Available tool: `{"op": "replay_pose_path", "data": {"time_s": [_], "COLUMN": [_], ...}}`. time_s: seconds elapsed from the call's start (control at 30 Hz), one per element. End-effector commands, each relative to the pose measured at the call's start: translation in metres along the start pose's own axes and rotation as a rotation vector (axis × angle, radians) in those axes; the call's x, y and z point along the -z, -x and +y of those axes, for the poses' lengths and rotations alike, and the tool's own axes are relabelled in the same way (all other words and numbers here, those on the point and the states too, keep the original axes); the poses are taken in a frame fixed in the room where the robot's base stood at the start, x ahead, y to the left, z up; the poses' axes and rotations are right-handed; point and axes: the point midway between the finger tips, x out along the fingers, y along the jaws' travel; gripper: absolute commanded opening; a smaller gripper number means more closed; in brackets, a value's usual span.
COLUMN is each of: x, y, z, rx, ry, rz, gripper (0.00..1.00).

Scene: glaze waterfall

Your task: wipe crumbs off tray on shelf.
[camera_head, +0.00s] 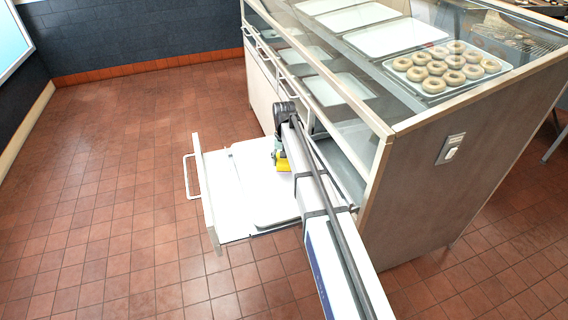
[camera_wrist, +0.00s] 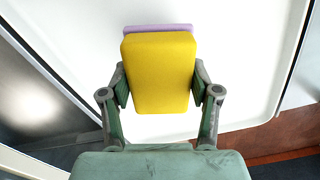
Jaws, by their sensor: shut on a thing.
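My gripper (camera_wrist: 160,95) is shut on a yellow sponge (camera_wrist: 158,72), with one finger against each side of it. A thin purple layer (camera_wrist: 158,28) shows along the sponge's far edge. The white tray (camera_wrist: 225,110) lies behind the sponge in the wrist view; I cannot tell whether the sponge touches it. In the head view the tray (camera_head: 262,212) lies on a white pulled-out shelf (camera_head: 218,190), and the yellow sponge (camera_head: 283,167) is over it near the cabinet side. My arm hides part of the tray. No crumbs can be made out.
The shelf's front panel with a handle (camera_head: 188,176) sticks out over the tiled floor (camera_head: 110,200). The glass-topped cabinet (camera_head: 420,180) stands to the right. A tray of doughnuts (camera_head: 433,84) and several empty white trays lie under its glass. The floor at left is clear.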

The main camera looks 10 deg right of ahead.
Motion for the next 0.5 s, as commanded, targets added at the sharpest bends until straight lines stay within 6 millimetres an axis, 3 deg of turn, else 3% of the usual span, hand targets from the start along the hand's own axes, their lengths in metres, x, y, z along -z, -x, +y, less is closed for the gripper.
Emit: {"op": "replay_pose_path", "data": {"time_s": [0.3, 0.5], "x": [0.000, 0.000], "y": [0.030, 0.035], "z": [0.000, 0.000], "rx": [0.000, 0.000], "ry": [0.000, 0.000], "rz": [0.000, 0.000], "gripper": [0.34, 0.34]}}
